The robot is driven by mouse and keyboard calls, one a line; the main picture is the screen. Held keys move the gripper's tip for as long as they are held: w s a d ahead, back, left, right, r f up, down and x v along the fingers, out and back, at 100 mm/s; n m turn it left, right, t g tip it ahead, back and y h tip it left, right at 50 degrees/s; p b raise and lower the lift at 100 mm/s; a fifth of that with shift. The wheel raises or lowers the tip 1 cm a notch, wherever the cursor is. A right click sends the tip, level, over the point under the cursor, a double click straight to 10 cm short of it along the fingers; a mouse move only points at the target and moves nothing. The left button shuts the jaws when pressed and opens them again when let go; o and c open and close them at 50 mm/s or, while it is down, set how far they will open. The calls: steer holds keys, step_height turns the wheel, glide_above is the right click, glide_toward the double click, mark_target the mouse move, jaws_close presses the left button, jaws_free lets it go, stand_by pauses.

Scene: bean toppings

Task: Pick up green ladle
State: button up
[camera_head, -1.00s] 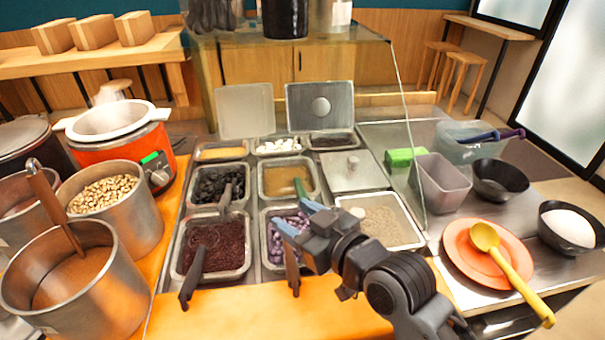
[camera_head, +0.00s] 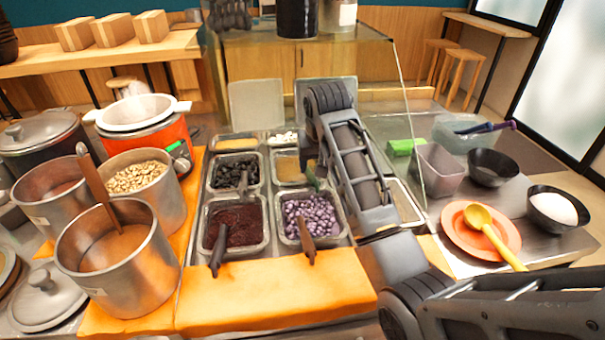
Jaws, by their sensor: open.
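The rest of the ladle is hidden by the arm or the topping. My arm reaches up from the lower right and bends at a joint above the back pans. My gripper's fingers are hidden behind the arm. Whether they touch the ladle cannot be seen.
Metal pots (camera_head: 120,260) and an orange cooker (camera_head: 158,138) stand left. A glass guard (camera_head: 398,90) rises behind. A yellow ladle (camera_head: 480,222) lies on an orange plate (camera_head: 456,236) at right.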

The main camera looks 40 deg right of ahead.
steer(key=shift+p+x, duration=0.7)
steer(key=shift+x, duration=3.15)
steer(key=shift+w+r, duration=0.1)
steer(key=shift+c, duration=0.4)
jaws_close()
